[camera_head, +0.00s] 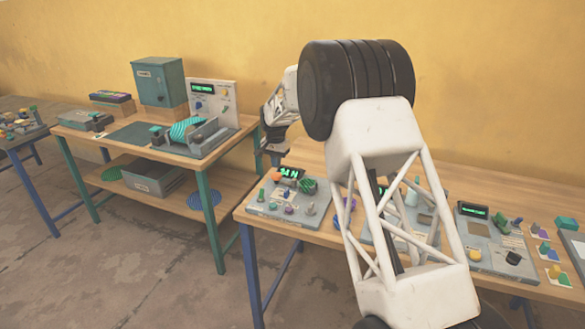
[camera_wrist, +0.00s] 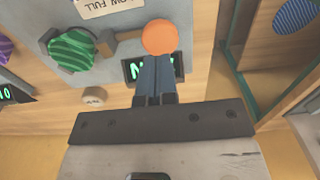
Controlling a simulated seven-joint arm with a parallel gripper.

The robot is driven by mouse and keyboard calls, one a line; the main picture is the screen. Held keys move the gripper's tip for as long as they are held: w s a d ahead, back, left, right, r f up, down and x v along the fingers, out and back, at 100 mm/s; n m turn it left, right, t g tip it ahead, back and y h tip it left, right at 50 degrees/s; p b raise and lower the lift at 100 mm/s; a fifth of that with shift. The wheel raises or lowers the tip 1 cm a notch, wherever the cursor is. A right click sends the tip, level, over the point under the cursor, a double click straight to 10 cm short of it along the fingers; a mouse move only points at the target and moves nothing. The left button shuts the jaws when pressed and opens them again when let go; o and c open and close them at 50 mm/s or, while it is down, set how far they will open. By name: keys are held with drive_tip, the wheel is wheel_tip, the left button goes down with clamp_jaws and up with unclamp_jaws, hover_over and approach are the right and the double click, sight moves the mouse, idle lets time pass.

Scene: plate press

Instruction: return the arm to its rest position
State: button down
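My gripper (camera_wrist: 157,62) shows in the wrist view with its two blue-grey fingers side by side and no clear gap between them. An orange ball-shaped knob (camera_wrist: 160,37) lies just beyond the fingertips; whether they touch it I cannot tell. In the head view my gripper (camera_head: 275,158) points down over the left end of the right-hand bench, just above the orange knob (camera_head: 275,177). My white arm reaches across the middle of the head view and hides part of that bench.
A grey panel (camera_head: 262,207) with a lit display, a green striped part and several small knobs lies under my gripper. Another panel (camera_head: 488,240) stands to the right. The left bench (camera_head: 205,160) carries a teal cabinet (camera_head: 158,81) and a striped roller (camera_head: 186,128).

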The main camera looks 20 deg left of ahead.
drive_tip(key=shift+d+r, duration=0.1)
idle(0.5)
drive_tip(key=s+d+r, duration=0.3)
drive_tip(key=d+r, duration=0.3)
drive_tip(key=d, duration=0.4)
drive_tip(key=s+d+r+t, duration=0.1)
drive_tip(key=s+d+r, duration=0.4)
drive_tip(key=d, duration=0.4)
drive_tip(key=s+d+r, duration=0.2)
drive_tip(key=d+r, duration=0.5)
drive_tip(key=d, duration=0.3)
drive_tip(key=s+d+r, duration=0.3)
drive_tip(key=s+d, duration=0.5)
drive_tip(key=d, duration=0.1)
drive_tip(key=s+d+r, duration=0.3)
drive_tip(key=s+d, duration=0.4)
drive_tip(key=d, duration=0.1)
drive_tip(key=s+d+f, duration=0.2)
drive_tip(key=s+d, duration=0.3)
drive_tip(key=s, duration=0.5)
drive_tip(key=s+d+f+t, duration=0.1)
drive_tip(key=s+d, duration=0.4)
drive_tip(key=s, duration=0.5)
drive_tip(key=s+d+f, duration=0.3)
drive_tip(key=s+d, duration=0.2)
drive_tip(key=s, duration=0.5)
drive_tip(key=shift+s+d+f+t, duration=0.2)
drive_tip(key=shift+s+d+t, duration=0.05)
drive_tip(key=shift+d+t, duration=0.1)
